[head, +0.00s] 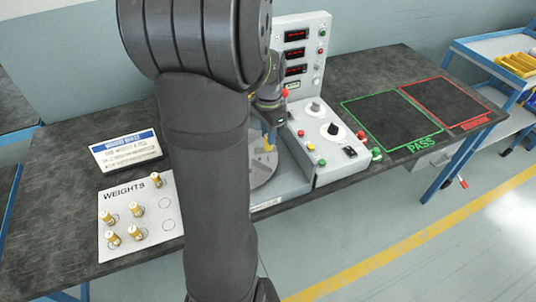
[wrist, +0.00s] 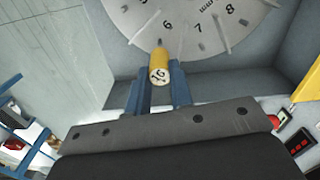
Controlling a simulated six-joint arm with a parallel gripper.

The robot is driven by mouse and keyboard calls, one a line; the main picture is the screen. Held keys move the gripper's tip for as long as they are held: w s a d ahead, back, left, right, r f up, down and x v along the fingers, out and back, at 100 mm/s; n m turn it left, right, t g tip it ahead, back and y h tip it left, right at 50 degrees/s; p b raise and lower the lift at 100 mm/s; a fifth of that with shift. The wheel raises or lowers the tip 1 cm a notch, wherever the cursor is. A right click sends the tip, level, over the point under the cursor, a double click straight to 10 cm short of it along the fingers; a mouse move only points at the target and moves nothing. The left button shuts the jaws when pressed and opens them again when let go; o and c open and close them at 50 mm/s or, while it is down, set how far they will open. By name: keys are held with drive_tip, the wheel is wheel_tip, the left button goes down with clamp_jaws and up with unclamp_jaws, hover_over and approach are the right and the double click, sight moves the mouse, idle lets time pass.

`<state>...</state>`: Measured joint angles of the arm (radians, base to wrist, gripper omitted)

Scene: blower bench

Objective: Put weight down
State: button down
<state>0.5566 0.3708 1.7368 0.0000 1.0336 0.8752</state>
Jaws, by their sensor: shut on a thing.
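My gripper (wrist: 159,85) is shut on a small brass weight (wrist: 160,65) with a dark marking on its end face. The weight sits between the two blue fingers. In the head view the weight (head: 268,144) shows as a yellow spot beside my arm, above a round grey disc (head: 264,175). The wrist view shows a numbered dial (wrist: 207,22) just beyond the weight. I cannot tell whether they touch. The white WEIGHTS board (head: 146,229) lies at the left with several upright brass weights (head: 134,232) and some empty circles. My arm hides part of the board and disc.
A grey control panel (head: 330,150) with knobs and red displays stands right of the disc. A white sign (head: 127,150) stands behind the board. Green PASS (head: 388,115) and red (head: 445,98) outlined areas at the right are empty. A blue cart (head: 490,60) stands far right.

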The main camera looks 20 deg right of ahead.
drive_tip(key=w+a+r+n, duration=0.5)
drive_tip(key=w+a+n, duration=0.15)
drive_tip(key=a, duration=0.25)
drive_tip(key=w+a+r+n, duration=0.5)
drive_tip(key=w+a+n, duration=0.15)
drive_tip(key=a, duration=0.35)
drive_tip(key=s+a+n, duration=0.1)
drive_tip(key=a+n, duration=0.1)
drive_tip(key=a, duration=0.6)
drive_tip(key=s+a+f+m, duration=0.25)
drive_tip(key=s+f, duration=0.25)
drive_tip(key=s, duration=0.4)
drive_tip(key=s+a+f+m, duration=0.2)
drive_tip(key=s+a+f, duration=0.2)
drive_tip(key=s+f, duration=0.3)
drive_tip(key=shift+s+a+f, duration=0.1)
drive_tip(key=shift+s+f, duration=0.3)
drive_tip(key=shift+f, duration=1.2)
drive_tip(key=shift+s+a+f, duration=0.1)
drive_tip(key=shift+s+f, duration=0.3)
drive_tip(key=shift+f, duration=1.15)
drive_tip(key=shift+s+f, duration=0.4)
drive_tip(key=shift+f, duration=1.2)
